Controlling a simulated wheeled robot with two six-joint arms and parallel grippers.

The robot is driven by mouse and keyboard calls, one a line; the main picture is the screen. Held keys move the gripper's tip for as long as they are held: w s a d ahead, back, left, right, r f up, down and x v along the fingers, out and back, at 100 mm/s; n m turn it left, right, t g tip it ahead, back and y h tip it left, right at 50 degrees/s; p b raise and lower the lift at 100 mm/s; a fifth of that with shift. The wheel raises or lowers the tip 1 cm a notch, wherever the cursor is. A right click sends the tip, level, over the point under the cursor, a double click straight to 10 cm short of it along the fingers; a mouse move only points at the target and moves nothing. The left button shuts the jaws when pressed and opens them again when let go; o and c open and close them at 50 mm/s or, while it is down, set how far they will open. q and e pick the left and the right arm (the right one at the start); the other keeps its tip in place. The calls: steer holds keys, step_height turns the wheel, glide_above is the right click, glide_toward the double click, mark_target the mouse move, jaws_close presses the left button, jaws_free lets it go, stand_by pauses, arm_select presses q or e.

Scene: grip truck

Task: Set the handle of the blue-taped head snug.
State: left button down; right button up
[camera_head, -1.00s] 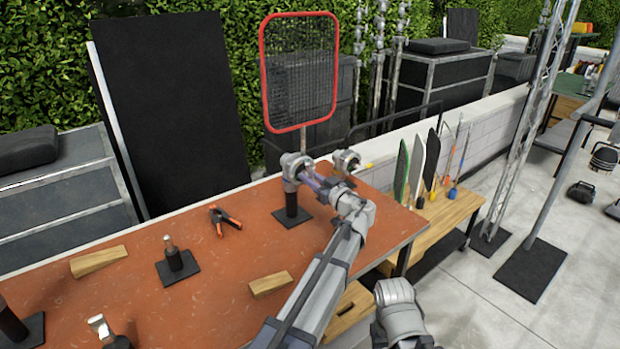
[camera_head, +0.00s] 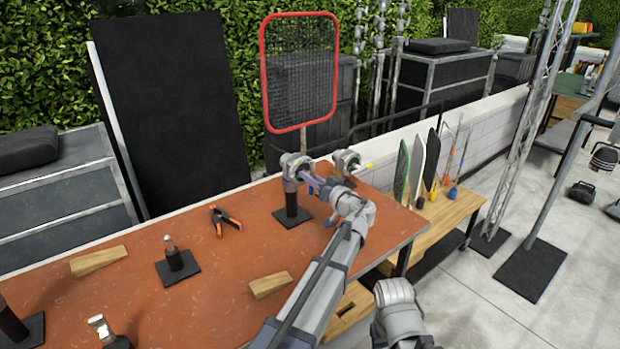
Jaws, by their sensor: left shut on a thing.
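A silver grip head (camera_head: 291,163) sits on a black post with a square base at the back of the orange table. A second silver head (camera_head: 346,161) is just right of it, with a small yellow part at its side. My left gripper (camera_head: 311,182) is between the two heads, shut on what looks like the handle at the first head. The fingers and wrist hide most of that handle. A small blue patch shows beside the fingers; whether it is tape on a head is too small to tell. My right gripper is out of view.
A red-framed mesh (camera_head: 300,72) stands upright behind the heads. An orange-handled clamp (camera_head: 225,220), wooden wedges (camera_head: 99,261) (camera_head: 270,285) and a short black-based post (camera_head: 176,260) lie left of my arm. The table (camera_head: 215,290) is bare between them.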

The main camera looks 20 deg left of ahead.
arm_select(q)
steer(key=shift+m, duration=1.5)
steer(key=c, duration=0.7)
jaws_free()
steer(key=shift+v, duration=3.9)
steer(key=shift+o, duration=0.3)
